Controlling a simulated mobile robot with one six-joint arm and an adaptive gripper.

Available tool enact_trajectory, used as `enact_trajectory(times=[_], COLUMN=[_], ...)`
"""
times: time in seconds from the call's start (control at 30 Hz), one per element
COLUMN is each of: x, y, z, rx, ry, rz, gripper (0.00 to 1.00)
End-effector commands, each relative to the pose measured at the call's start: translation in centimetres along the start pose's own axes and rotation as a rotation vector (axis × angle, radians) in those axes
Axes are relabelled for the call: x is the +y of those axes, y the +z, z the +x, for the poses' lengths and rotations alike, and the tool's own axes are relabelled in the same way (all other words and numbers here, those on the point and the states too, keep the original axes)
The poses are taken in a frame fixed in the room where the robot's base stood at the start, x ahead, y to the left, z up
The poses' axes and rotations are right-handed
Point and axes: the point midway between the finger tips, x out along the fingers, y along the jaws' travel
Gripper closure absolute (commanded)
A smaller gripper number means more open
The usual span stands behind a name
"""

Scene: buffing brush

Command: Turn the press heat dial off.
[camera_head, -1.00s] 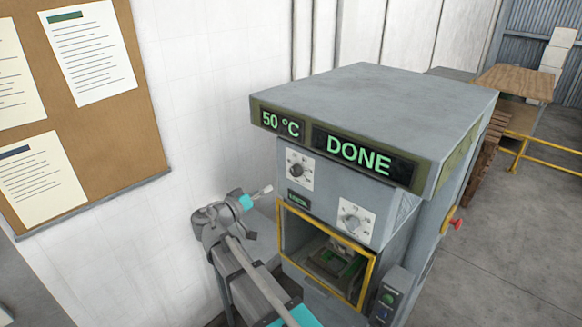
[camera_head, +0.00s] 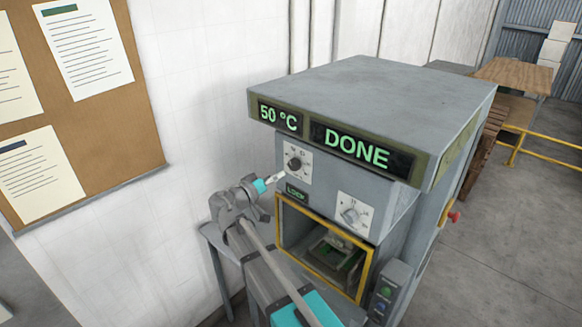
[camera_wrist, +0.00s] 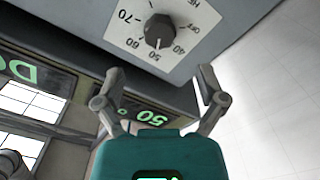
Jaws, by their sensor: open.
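The press heat dial (camera_head: 294,163) is a dark round knob on a white plate, at the upper left of the press front. In the wrist view the dial (camera_wrist: 158,31) is at the top, with 40, 50, 60, 70 and OFF printed around it. Its pointer appears to face 50. My gripper (camera_wrist: 161,76) is open and empty, its two fingers spread below the dial in that picture and apart from it. In the head view my gripper (camera_head: 278,177) is just left of and below the dial; the exact gap is unclear.
The press display (camera_head: 281,118) reads 50 °C and DONE. A second dial (camera_head: 353,214) sits lower right, above a yellow-framed opening (camera_head: 326,243). A button box (camera_head: 388,290) is at the lower right. The white wall (camera_head: 205,120) is to the left.

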Motion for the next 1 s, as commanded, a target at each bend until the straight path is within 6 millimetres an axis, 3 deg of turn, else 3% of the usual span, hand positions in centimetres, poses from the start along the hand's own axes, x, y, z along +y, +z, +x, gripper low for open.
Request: enact_trajectory(times=[0.2,0.5,1.0], x=[0.0,-0.1,-0.1], y=[0.0,-0.1,-0.1], z=[3.4,6.8,7.7], rx=[-0.002,0.000,0.001], ry=[0.002,0.000,-0.001], rz=[0.000,0.000,0.000], gripper=[0.10,0.10,0.10])
